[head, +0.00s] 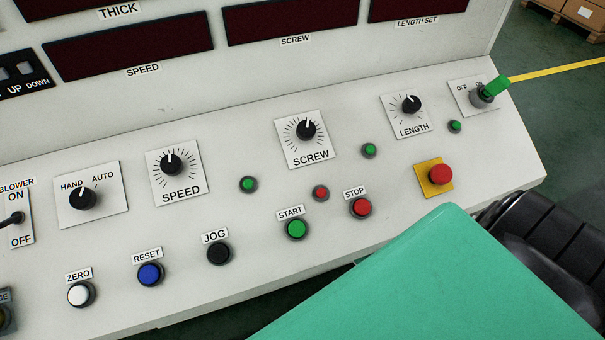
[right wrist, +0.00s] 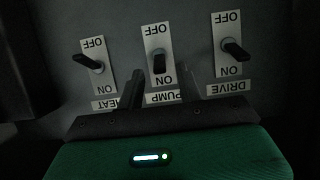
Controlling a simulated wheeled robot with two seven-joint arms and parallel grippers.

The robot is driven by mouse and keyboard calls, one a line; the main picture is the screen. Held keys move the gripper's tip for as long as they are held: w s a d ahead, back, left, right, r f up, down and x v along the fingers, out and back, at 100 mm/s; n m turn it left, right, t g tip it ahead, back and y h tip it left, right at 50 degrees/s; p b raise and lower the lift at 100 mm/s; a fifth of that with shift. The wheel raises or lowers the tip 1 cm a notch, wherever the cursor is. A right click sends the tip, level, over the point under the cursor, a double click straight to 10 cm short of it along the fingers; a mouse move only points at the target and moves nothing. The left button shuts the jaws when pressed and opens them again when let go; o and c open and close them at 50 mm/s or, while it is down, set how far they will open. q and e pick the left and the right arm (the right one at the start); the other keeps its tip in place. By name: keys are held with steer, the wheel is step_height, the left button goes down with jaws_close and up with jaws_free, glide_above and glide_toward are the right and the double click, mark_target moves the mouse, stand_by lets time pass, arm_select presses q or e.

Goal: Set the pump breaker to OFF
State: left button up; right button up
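In the right wrist view, which shows the labels upside down, the pump breaker (right wrist: 158,62) is a black toggle on a white plate marked OFF at the picture's top and ON at its bottom. Its lever looks foreshortened, lying nearer the ON lettering. My right gripper (right wrist: 160,88) is open, with its two dark fingers apart on either side of the PUMP label, just below the lever in the picture. I see nothing between the fingers, and contact with the lever cannot be told. My left gripper is in neither view.
The heat breaker (right wrist: 88,62) and drive breaker (right wrist: 235,50) flank the pump breaker closely. The head view shows a sloped control panel (head: 120,245) with knobs, buttons and a red emergency stop (head: 440,174). My green arm link covers its lower right front.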

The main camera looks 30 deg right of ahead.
steer(key=shift+x, duration=1.3)
steer(key=shift+c, duration=0.3)
steer(key=shift+a, duration=0.1)
jaws_close()
